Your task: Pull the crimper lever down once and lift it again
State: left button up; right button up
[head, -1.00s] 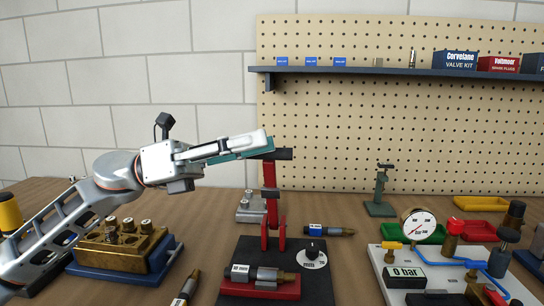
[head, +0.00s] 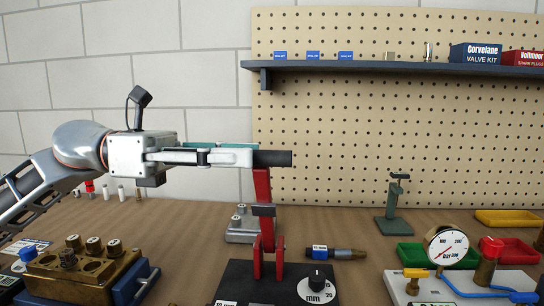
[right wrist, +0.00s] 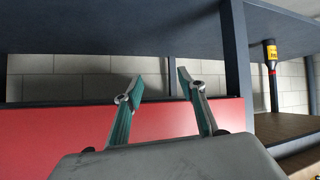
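The crimper's red lever (head: 262,187) stands nearly upright above its black base (head: 245,283), which carries a dial marked mm (head: 317,283). Its black handle (head: 275,158) lies level across the lever's top. My left gripper (head: 255,156) comes in level from the left, its fingertips at the handle. The fingers hide the handle's left end, and I cannot tell whether they are closed on it. My right gripper (right wrist: 159,78) is open and empty in the right wrist view, away from the crimper.
A brass block (head: 70,272) stands front left. A labelled fitting (head: 335,252) lies right of the lever. A green stand (head: 393,205), a pressure gauge (head: 446,246) and coloured trays are to the right. A shelf (head: 400,68) crosses the pegboard. The right wrist view shows a red panel (right wrist: 65,130).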

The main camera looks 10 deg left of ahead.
aim_at(272, 157)
pick_arm(q)
jog(key=shift+w+d, duration=0.15)
jog(key=shift+d, duration=2.45)
jog(key=shift+f, duration=0.1)
grip_shut()
